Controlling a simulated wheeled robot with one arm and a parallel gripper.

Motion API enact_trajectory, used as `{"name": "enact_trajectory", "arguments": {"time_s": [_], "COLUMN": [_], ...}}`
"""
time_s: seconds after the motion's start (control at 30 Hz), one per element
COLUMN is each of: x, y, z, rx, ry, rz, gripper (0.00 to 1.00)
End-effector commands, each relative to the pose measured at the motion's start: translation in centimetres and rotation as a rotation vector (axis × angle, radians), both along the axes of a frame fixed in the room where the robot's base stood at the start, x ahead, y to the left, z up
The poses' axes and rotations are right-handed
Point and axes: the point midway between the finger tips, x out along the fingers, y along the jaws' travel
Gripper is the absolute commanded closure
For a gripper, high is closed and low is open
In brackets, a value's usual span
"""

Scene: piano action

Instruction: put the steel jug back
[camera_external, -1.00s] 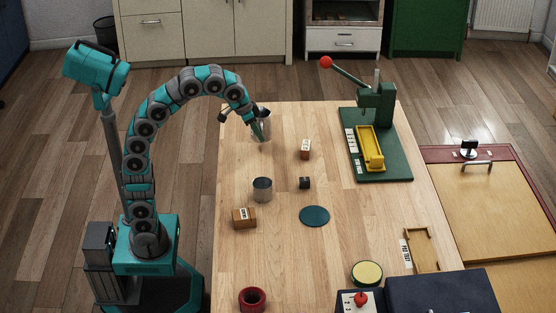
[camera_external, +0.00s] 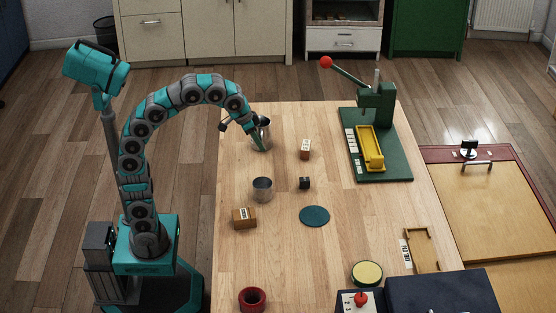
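A tall steel vessel, which looks like the steel jug (camera_external: 266,126), is upright near the far left part of the wooden table. My gripper (camera_external: 258,139) comes down from the left at its near side, with a teal finger against its wall. The gripper appears shut on it; the other finger is hidden. I cannot tell whether the jug's base touches the table. A second, shorter steel cup (camera_external: 262,190) stands upright on the table nearer the camera, apart from the gripper.
A labelled wooden block (camera_external: 305,149), a small black block (camera_external: 305,183), a wooden box (camera_external: 244,218) and a teal disc (camera_external: 314,216) lie around the middle. A green press (camera_external: 395,165) stands at the right.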

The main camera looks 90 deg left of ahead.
Motion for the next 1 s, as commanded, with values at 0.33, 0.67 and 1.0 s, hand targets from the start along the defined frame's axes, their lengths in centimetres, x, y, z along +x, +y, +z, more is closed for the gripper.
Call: {"name": "enact_trajectory", "arguments": {"time_s": [0.33,0.67,1.0], "x": [0.0,-0.8,-2.8], "y": [0.0,-0.2,-0.7], "z": [0.0,2.5,7.3], "rx": [0.0,0.0,0.001], "ry": [0.001,-0.006,-0.004], "rz": [0.0,0.0,0.0], "gripper": [0.57,0.57,0.57]}}
